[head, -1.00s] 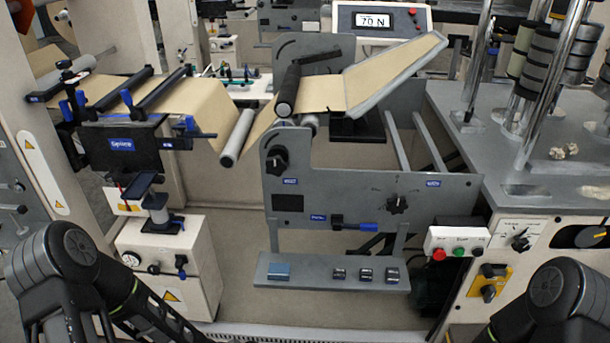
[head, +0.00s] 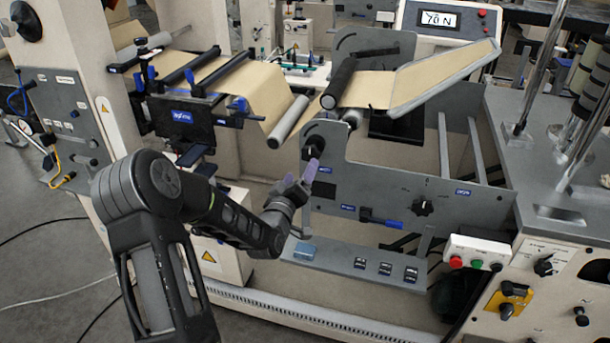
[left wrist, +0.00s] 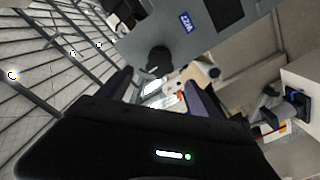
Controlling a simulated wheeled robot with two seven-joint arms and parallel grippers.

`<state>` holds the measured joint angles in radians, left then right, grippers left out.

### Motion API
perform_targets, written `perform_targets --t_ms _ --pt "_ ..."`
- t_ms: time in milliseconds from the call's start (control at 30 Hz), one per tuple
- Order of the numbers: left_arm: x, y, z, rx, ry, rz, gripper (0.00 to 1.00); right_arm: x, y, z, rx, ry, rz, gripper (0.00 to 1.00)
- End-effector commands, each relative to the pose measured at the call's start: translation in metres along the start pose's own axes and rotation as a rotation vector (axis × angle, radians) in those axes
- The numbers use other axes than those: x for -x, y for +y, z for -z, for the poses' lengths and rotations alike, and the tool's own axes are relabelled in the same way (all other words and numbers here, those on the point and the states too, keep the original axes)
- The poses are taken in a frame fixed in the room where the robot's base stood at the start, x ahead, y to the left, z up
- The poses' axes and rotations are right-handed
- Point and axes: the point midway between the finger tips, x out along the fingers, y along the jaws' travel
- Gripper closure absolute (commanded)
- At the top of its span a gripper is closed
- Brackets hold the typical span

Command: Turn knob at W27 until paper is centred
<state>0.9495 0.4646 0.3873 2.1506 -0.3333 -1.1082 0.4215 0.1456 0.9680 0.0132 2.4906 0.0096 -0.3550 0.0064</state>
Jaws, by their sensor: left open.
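The black knob beside the W27 label (left wrist: 185,21) sits on the grey side plate. In the left wrist view the knob (left wrist: 158,60) is just beyond and between my two spread fingers. In the head view the knob (head: 313,149) is just above my left fingertips. My left gripper (head: 302,174) is open and empty, with purple-grey fingers pointing up at the plate; I see no contact with the knob. The brown kraft paper (head: 268,92) runs over rollers to a sloped tray (head: 450,75). Whether it is centred I cannot tell. My right gripper is out of view.
A second black knob (head: 423,207) is further right on the same plate. A grey shelf (head: 340,263) with small blocks lies below. A red and green button box (head: 477,253) is at right. A display (head: 438,19) reads 70 N.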

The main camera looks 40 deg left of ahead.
Motion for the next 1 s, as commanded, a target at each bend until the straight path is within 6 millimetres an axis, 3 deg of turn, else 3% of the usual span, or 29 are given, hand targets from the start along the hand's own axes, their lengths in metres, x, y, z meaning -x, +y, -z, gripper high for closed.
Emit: perform_targets --t_ms 367,667,1000 --pt "-0.015 0.001 -0.001 0.0 -0.003 0.0 0.25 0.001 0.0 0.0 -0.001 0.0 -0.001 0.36" --pt "-0.054 0.0 -0.001 0.0 -0.002 0.0 0.25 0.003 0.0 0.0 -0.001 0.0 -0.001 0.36" --pt "-0.093 -0.002 -0.004 -0.001 -0.002 -0.001 0.25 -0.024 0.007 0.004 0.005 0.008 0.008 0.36"
